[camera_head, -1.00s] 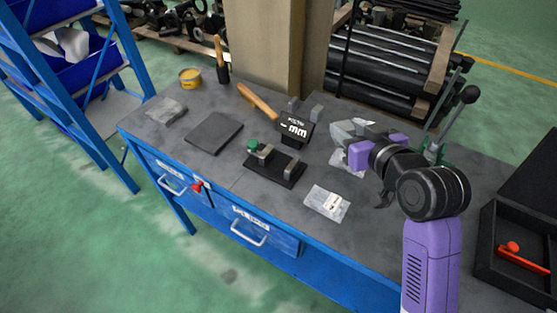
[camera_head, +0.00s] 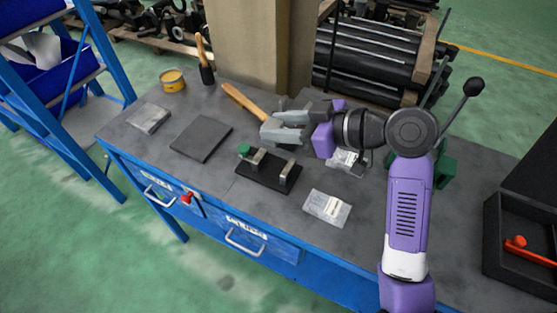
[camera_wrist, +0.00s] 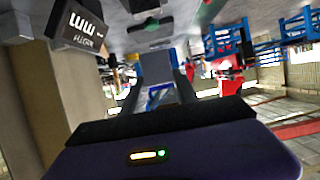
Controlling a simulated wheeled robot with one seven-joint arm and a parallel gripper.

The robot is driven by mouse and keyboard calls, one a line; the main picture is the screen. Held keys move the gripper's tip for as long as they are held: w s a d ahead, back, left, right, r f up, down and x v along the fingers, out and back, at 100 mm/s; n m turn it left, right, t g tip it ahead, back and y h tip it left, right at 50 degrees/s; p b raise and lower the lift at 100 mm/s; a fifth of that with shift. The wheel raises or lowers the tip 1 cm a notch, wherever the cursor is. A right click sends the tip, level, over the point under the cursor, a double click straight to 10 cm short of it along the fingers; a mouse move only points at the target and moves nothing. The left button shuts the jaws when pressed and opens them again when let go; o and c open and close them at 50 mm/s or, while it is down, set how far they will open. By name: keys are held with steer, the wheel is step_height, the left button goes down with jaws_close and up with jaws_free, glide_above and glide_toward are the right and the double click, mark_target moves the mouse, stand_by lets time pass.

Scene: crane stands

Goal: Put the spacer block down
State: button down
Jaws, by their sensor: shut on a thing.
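My gripper (camera_head: 274,127) is above the grey workbench, reaching left over the area behind the black fixture. Its fingers are shut on a plain grey block, the spacer block (camera_wrist: 157,66), which shows between them in the wrist view. In the head view the fingers largely hide the block, and I cannot tell whether it touches anything. The black fixture (camera_head: 263,178), with a green knob (camera_head: 244,150) and metal uprights, lies just in front of the gripper. A black box with white "mm" lettering (camera_wrist: 80,26) shows at the wrist view's upper left; my gripper hides it in the head view.
A dark flat plate (camera_head: 202,138) lies left of the fixture. A wooden-handled hammer (camera_head: 243,101) lies behind, near the pillar (camera_head: 260,45). A yellow can (camera_head: 172,80) stands back left, a black tray (camera_head: 492,245) right.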

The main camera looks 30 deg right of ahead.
glide_toward(263, 158)
steer(key=x, duration=0.5)
steer(key=shift+a+f, duration=0.1)
steer(key=shift+f, duration=0.1)
steer(key=shift+f, duration=0.2)
steer(key=c, duration=0.9)
jaws_free()
steer(key=shift+r, duration=0.1)
steer(key=shift+r, duration=0.15)
steer(key=b+v, duration=0.1)
steer(key=v, duration=1.1)
